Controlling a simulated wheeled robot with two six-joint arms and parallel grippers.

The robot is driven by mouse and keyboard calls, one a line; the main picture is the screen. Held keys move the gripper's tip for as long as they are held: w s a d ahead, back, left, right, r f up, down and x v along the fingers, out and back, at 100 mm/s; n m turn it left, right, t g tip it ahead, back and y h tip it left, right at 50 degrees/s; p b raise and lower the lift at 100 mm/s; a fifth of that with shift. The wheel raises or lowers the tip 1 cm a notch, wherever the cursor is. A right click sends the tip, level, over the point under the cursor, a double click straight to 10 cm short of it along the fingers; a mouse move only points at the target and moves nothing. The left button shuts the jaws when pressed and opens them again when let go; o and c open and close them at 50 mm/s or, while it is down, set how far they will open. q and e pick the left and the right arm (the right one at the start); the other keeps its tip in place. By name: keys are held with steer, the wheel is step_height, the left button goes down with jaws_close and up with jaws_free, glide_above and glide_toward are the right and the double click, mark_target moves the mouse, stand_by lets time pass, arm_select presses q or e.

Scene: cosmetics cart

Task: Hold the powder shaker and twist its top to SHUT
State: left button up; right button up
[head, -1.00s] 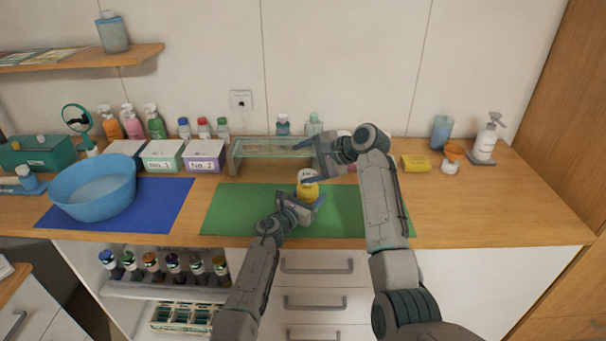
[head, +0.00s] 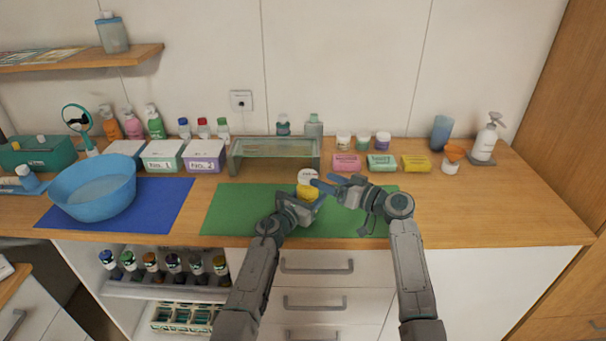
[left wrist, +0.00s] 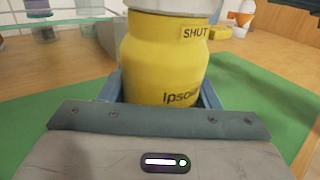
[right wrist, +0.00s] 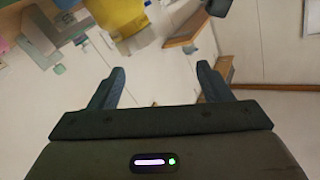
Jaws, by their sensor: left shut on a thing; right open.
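The powder shaker has a yellow body (head: 306,192) and a white top (head: 308,176), and stands upright over the green mat. My left gripper (head: 301,204) is shut on the body from the front. In the left wrist view, the yellow body (left wrist: 165,60) sits between the fingers, with a "SHUT" label near its upper right edge. The white top (left wrist: 175,5) is mostly cut off there, so its turn position cannot be told. My right gripper (head: 322,184) is open and empty, just right of the top. Its spread fingers show in the right wrist view (right wrist: 160,82).
The green mat (head: 230,210) lies under the work area. A glass-topped riser (head: 275,147) stands behind. Pink (head: 346,162), green (head: 382,162) and yellow (head: 416,162) blocks stand back right. A blue bowl (head: 92,190) is on the left. The right counter front is clear.

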mark_target(303, 171)
steer(key=w+a+f+n, duration=0.1)
steer(key=w+a, duration=0.1)
steer(key=w+a+f+n, duration=0.1)
steer(key=w+a, duration=0.1)
steer(key=w, duration=0.1)
steer(key=w+a+n, duration=0.1)
steer(key=w+a, duration=0.1)
steer(key=a, duration=0.1)
steer(key=shift+w+f+n+t+h, duration=0.15)
steer(key=shift+f+n+t+h, duration=0.15)
steer(key=shift+f+t, duration=0.1)
stand_by(0.3)
steer(key=c, duration=1)
steer(key=shift+f+t+h, duration=0.1)
steer(key=shift+t+h, duration=0.2)
steer(key=shift+t, duration=0.1)
steer(key=m+t+h, duration=0.3)
steer(key=shift+w+d+m+h, duration=0.1)
steer(key=shift+d+m+h, duration=0.05)
steer(key=shift+m+h, duration=0.25)
steer(key=shift+w+d+m+t+h, duration=0.1)
steer(key=shift+d+m+t+h, duration=0.05)
steer(key=shift+m+t+h, duration=0.3)
